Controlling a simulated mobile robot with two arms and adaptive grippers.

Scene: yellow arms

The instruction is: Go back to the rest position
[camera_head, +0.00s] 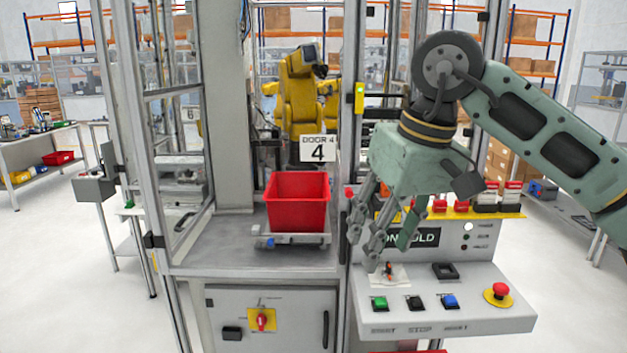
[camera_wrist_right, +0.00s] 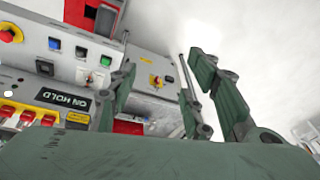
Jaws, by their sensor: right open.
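My right arm comes in from the right in the head view. Its green-grey gripper (camera_head: 372,250) hangs with fingers pointing down, in front of the control panel and to the right of the red bin. The fingers are spread and nothing is between them. In the right wrist view the fingers (camera_wrist_right: 165,100) are also apart and empty, with the panel behind them. My left gripper is in neither view.
The control panel (camera_head: 480,318) has green, black and blue buttons and a red emergency knob (camera_head: 500,289). A red bin (camera_head: 298,203) stands in the cell under the "DOOR 4" sign (camera_head: 318,149). A metal post (camera_head: 352,130) stands close left of the gripper. A yellow robot (camera_head: 300,100) is behind.

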